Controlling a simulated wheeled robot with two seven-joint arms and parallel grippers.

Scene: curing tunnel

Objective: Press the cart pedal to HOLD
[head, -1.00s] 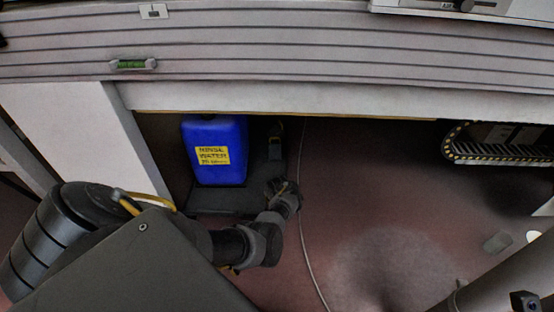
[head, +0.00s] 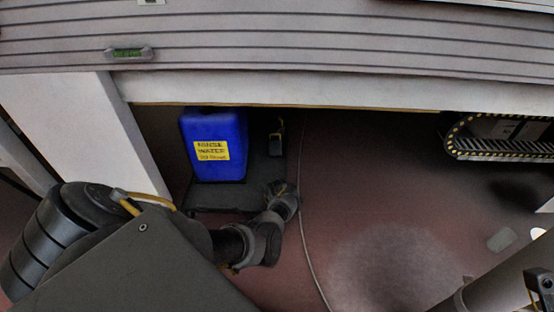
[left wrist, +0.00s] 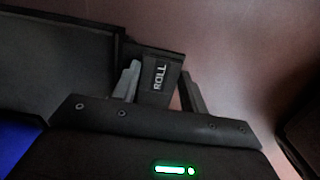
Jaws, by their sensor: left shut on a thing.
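The cart is a low dark platform (head: 235,196) on the floor under the tunnel, with a blue jerrycan on it. Its pedal (left wrist: 162,74) is a dark block with a label reading ROLL, seen in the left wrist view. My left gripper (left wrist: 160,88) has one finger on each side of this block and is shut on it. In the head view my left gripper (head: 285,192) is at the cart's near right corner, where it hides the pedal. No HOLD label is readable.
The blue jerrycan (head: 214,172) is labelled RINSE WATER. A dark upright piece with yellow (head: 277,143) stands at the cart's right. A thin cable (head: 303,230) runs along the floor beside my gripper. A cable chain (head: 500,150) is at the right. Red floor between is open.

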